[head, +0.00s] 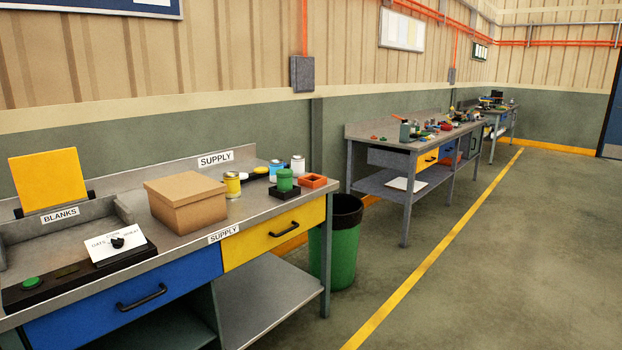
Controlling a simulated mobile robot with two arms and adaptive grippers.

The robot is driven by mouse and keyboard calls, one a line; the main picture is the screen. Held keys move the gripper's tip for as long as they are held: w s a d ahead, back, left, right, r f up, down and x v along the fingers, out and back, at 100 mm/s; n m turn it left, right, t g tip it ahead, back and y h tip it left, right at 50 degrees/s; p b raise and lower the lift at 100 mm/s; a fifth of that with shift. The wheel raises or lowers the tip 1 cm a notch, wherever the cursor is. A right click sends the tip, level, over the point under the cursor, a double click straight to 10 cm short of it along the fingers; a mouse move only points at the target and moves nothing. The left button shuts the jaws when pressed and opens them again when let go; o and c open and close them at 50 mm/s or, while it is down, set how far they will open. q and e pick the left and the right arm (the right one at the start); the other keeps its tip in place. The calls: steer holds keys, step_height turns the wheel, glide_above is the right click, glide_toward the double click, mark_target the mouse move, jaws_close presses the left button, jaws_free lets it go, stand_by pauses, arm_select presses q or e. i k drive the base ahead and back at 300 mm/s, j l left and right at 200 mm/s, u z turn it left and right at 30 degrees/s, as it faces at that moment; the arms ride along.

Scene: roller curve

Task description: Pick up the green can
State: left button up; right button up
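A small green can (285,180) stands upright near the right end of the nearest workbench. It stands on or just behind a low black block (284,193); I cannot tell exactly how it rests. A blue can (276,170) and a white can (298,165) stand just behind it. An orange open box (312,181) is close to its right, and a yellow can (232,184) stands to its left. Neither of my grippers shows in the head view.
A cardboard box (186,203) sits left of the cans on the grey bench (262,213). A black control box (78,277) lies at the front left. A green bin (345,250) stands past the bench's right end. Open floor (490,270) lies to the right.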

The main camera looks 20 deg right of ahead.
mark_target(285, 184)
steer(key=i+l, duration=0.2)
steer(key=i, duration=0.15)
steer(key=i+l+z, duration=0.1)
steer(key=i+l, duration=0.3)
steer(key=i, duration=0.3)
